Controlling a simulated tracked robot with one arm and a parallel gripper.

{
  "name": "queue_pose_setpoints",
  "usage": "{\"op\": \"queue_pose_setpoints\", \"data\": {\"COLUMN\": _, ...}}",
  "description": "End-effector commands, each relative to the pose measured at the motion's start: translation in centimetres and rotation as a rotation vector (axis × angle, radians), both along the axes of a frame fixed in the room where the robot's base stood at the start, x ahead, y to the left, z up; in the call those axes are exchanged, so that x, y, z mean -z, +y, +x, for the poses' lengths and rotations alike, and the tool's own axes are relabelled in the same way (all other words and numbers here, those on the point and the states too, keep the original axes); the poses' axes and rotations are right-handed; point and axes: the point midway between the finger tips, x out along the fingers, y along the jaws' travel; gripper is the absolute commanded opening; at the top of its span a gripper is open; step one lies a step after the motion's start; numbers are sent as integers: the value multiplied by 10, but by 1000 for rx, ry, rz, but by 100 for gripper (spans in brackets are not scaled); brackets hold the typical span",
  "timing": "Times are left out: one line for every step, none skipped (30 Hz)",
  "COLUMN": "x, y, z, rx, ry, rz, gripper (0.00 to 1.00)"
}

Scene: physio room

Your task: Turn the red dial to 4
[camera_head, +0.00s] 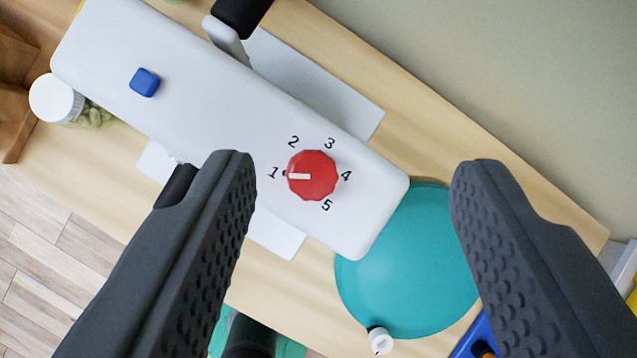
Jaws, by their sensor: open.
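The red dial (318,176) sits on a white panel (225,120) in the camera_head view. Its white pointer mark faces left, at the 1. The numbers 1 to 5 run around it, with the 4 (346,176) on its right side. A blue square button (145,82) is on the panel's upper left. My gripper (358,170) is open, with one dark finger on each side of the dial in the picture. Neither finger appears to touch the dial, and nothing is between them in their grip.
A teal round object (415,275) lies right of the panel on the wooden table (430,140). A white-lidded jar (55,98) stands at the left. A small white-capped item (380,341) is below the teal object. A wall (520,70) borders the upper right.

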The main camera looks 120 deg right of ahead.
Motion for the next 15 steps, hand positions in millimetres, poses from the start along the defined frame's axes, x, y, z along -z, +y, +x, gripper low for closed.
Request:
{"op": "queue_pose_setpoints", "data": {"x": -7, "y": 0, "z": 5, "rx": -13, "ry": 46, "rz": -7, "gripper": 52}}
{"op": "queue_pose_setpoints", "data": {"x": -5, "y": 0, "z": 7, "rx": -21, "ry": 73, "rz": -12, "gripper": 52}}
{"op": "queue_pose_setpoints", "data": {"x": -1, "y": 0, "z": 8, "rx": -33, "ry": 115, "rz": -18, "gripper": 52}}
{"op": "queue_pose_setpoints", "data": {"x": 2, "y": 0, "z": 9, "rx": -42, "ry": 146, "rz": -21, "gripper": 52}}
{"op": "queue_pose_setpoints", "data": {"x": 4, "y": 0, "z": 10, "rx": -51, "ry": 173, "rz": -25, "gripper": 52}}
{"op": "queue_pose_setpoints", "data": {"x": 6, "y": 0, "z": 11, "rx": -64, "ry": 209, "rz": -30, "gripper": 52}}
{"op": "queue_pose_setpoints", "data": {"x": 9, "y": 0, "z": 12, "rx": -74, "ry": 238, "rz": -34, "gripper": 52}}
{"op": "queue_pose_setpoints", "data": {"x": 11, "y": 0, "z": 12, "rx": -83, "ry": 269, "rz": -36, "gripper": 52}}
{"op": "queue_pose_setpoints", "data": {"x": 14, "y": 0, "z": 12, "rx": -96, "ry": 307, "rz": -40, "gripper": 52}}
{"op": "queue_pose_setpoints", "data": {"x": 15, "y": 0, "z": 12, "rx": -106, "ry": 332, "rz": -41, "gripper": 52}}
{"op": "queue_pose_setpoints", "data": {"x": 16, "y": 0, "z": 13, "rx": -115, "ry": 357, "rz": -43, "gripper": 52}}
{"op": "queue_pose_setpoints", "data": {"x": 19, "y": 0, "z": 12, "rx": -128, "ry": 391, "rz": -46, "gripper": 52}}
{"op": "queue_pose_setpoints", "data": {"x": 21, "y": 1, "z": 11, "rx": -136, "ry": 417, "rz": -46, "gripper": 52}}
{"op": "queue_pose_setpoints", "data": {"x": 23, "y": 1, "z": 10, "rx": -145, "ry": 439, "rz": -47, "gripper": 52}}
{"op": "queue_pose_setpoints", "data": {"x": 24, "y": 1, "z": 10, "rx": -157, "ry": 465, "rz": -49, "gripper": 52}}
